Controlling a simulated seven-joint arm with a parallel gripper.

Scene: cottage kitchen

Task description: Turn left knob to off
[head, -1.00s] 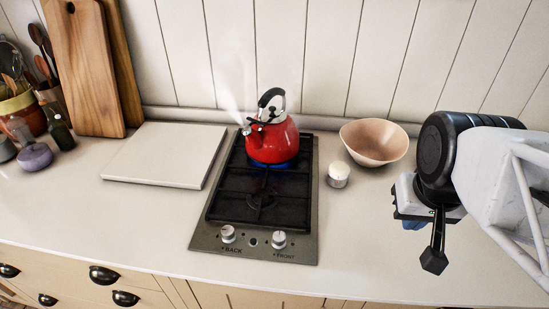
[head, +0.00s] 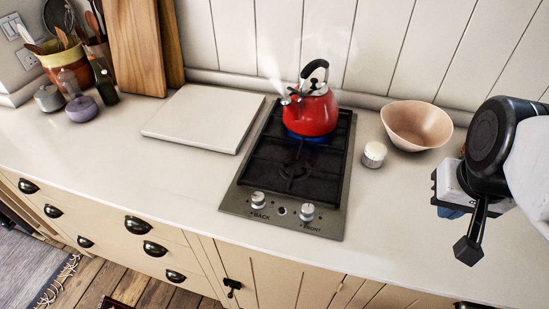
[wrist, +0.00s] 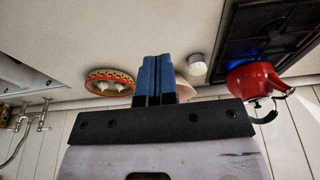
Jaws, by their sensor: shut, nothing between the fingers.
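The left knob (head: 258,199), a pale round knob above the word BACK, sits on the front panel of the gas hob (head: 290,150). The right knob (head: 307,212) is beside it, above the word FRONT. A red kettle (head: 312,112) steams on the back burner, with a blue flame under it. My gripper (head: 450,212) is at the right in the head view, well apart from the knobs. In the wrist view its blue fingers (wrist: 153,80) are together and empty. No knob shows in the wrist view.
A bowl (head: 418,125) and a white candle (head: 374,154) stand right of the hob. A pale board (head: 204,117) lies to its left. The counter in front of the knobs is clear. A patterned dish (wrist: 110,82) shows in the wrist view.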

